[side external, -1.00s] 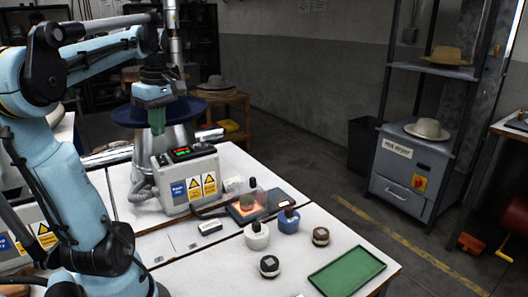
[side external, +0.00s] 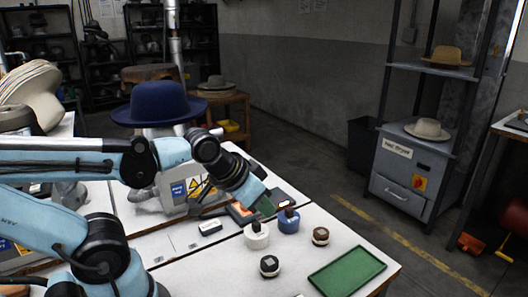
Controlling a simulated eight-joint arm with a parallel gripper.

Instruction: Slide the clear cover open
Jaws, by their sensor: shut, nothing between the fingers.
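My gripper (side external: 265,207) is low over the dark flat unit (side external: 284,195) on the white table, with its green fingers shut and empty. An orange-lit patch (side external: 240,211) of this unit shows just left of the fingers. The clear cover cannot be made out; my gripper and wrist hide most of the unit. I cannot tell whether the fingers touch the cover or the unit.
A white-bodied stamp (side external: 257,237) and a blue-bodied one (side external: 288,221) stand close in front of my gripper. Two round pieces (side external: 320,236) (side external: 269,266) and a green tray (side external: 345,271) lie nearer. A control box (side external: 178,195) and blue hat (side external: 160,104) are behind left.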

